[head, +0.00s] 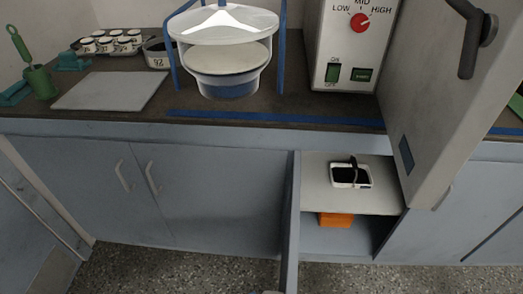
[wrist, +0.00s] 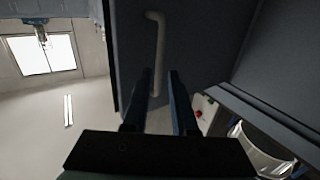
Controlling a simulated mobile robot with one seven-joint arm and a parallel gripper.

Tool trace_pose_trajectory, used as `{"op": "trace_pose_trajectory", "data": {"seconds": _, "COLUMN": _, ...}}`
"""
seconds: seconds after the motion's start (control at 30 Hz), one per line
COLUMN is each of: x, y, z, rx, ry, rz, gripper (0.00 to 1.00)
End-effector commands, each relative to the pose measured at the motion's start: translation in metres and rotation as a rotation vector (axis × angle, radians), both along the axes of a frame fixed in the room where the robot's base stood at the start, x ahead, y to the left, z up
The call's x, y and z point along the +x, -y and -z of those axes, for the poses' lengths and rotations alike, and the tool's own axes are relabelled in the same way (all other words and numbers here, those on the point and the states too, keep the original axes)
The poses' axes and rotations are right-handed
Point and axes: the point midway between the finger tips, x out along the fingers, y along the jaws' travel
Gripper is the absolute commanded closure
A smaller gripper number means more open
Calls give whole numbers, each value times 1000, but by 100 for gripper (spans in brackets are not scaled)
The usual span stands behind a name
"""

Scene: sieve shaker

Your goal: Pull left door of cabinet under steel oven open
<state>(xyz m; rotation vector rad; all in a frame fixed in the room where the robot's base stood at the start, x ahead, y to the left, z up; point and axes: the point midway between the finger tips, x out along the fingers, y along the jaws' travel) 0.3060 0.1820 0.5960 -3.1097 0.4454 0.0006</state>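The left cabinet door (head: 291,215) stands swung out, seen nearly edge-on in the head view, with the compartment beside it open. In the wrist view the door's face (wrist: 205,40) is close in front, with a pale bar handle (wrist: 156,45). My gripper (wrist: 159,75) has its two dark fingers apart, with the handle's lower part showing between them. I cannot tell whether either finger touches the handle. The grey upright panel with a dark handle (head: 440,90) at the right may be part of the steel oven. My gripper is not clearly seen in the head view.
The open compartment holds a shelf (head: 322,190) with a small white tray (head: 351,175) and an orange item (head: 336,219) below. Shut doors (head: 90,190) lie left. A white control box (head: 345,45) and a sieve vessel (head: 226,60) stand on the counter. Bare floor (head: 180,272) lies in front.

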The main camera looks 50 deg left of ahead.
Motion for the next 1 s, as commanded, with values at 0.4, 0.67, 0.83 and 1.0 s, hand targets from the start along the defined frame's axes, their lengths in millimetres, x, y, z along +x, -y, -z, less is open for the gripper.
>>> {"op": "trace_pose_trajectory", "data": {"seconds": 0.4, "x": -77, "y": -23, "z": 0, "rx": 0, "ry": -1, "rz": -4, "gripper": 74}}
{"op": "trace_pose_trajectory", "data": {"seconds": 0.67, "x": -87, "y": -26, "z": 0, "rx": 0, "ry": 1, "rz": -3, "gripper": 74}}
{"op": "trace_pose_trajectory", "data": {"seconds": 0.83, "x": -87, "y": -26, "z": 0, "rx": 0, "ry": 1, "rz": -3, "gripper": 74}}
{"op": "trace_pose_trajectory", "data": {"seconds": 1.0, "x": -86, "y": -26, "z": -1, "rx": 0, "ry": 1, "rz": -3, "gripper": 74}}
